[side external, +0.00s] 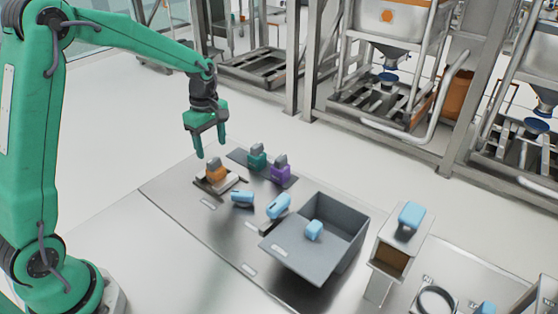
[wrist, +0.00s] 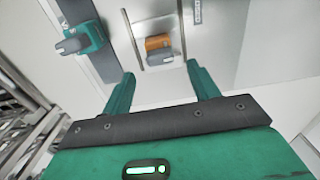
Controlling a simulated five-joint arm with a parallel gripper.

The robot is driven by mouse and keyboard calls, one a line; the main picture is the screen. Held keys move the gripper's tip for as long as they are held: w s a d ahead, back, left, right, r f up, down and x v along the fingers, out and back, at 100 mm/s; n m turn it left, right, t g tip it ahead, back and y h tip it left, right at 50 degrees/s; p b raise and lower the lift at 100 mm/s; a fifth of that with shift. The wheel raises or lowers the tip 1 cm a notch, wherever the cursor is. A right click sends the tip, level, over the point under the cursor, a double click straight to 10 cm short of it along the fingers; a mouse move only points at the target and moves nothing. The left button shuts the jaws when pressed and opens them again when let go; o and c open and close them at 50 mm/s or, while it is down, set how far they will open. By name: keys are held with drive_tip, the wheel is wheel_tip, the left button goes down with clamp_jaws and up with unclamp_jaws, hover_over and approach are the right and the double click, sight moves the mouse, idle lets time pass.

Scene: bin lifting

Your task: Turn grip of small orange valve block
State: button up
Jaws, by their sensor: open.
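The small orange valve block (side external: 215,171) sits in a low pale holder (side external: 222,186) at the left end of the steel table, with a grey grip (side external: 213,163) on top. In the wrist view the orange block (wrist: 157,42) lies ahead of the fingertips, with its grey grip (wrist: 160,57) on the near side. My gripper (side external: 209,153) is open and empty, pointing down above and just left of the block, apart from it. In the wrist view the open fingers of my gripper (wrist: 162,80) frame the block's near side.
A teal block (side external: 257,158) and a purple block (side external: 280,168) stand on a dark strip behind. Light blue pieces (side external: 242,198) lie in front. A grey bin (side external: 300,262) holds another blue piece. A box stand (side external: 390,258) is further right.

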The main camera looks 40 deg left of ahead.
sight(213, 160)
drive_tip(key=shift+r, duration=1.75)
drive_tip(key=shift+s+d+r+m, duration=0.15)
drive_tip(key=shift+s+r+m, duration=0.15)
drive_tip(key=shift+r, duration=0.1)
drive_tip(key=s+d+r+m+t, duration=0.3)
drive_tip(key=s+d+r+m, duration=0.2)
drive_tip(key=s+r+m, duration=0.4)
drive_tip(key=s+d+m+t, duration=0.2)
drive_tip(key=s+m, duration=0.6)
drive_tip(key=s, duration=0.4)
drive_tip(key=shift+s+d+m+t, duration=0.3)
drive_tip(key=shift+s+d, duration=0.05)
drive_tip(key=shift+s, duration=0.05)
